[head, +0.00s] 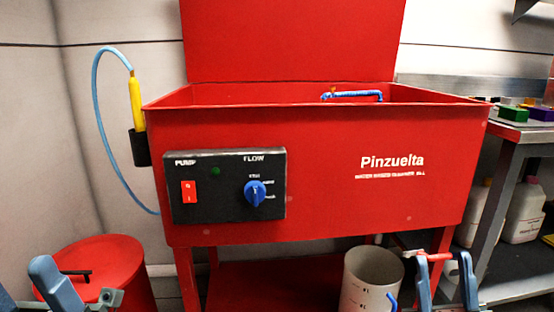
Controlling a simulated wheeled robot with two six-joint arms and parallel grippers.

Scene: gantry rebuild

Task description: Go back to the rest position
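My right gripper (444,262) is at the bottom right, in front of the red washer's lower right part. Its two blue-grey fingers stand apart, with a gap between them. A small red bar shows by the fingertips; I cannot tell whether it lies behind them or touches them. My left gripper (48,280) is at the bottom left corner, in front of a red drum (115,262). It is partly cut off by the frame's edge, and its opening is unclear.
The red washer (320,190) fills the middle, with a control panel (224,188) and a blue spout (352,95). A yellow brush (136,100) on a blue hose hangs at its left. A whitish bucket (370,278) stands below. A metal table (510,135) and bottles (522,212) are at the right.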

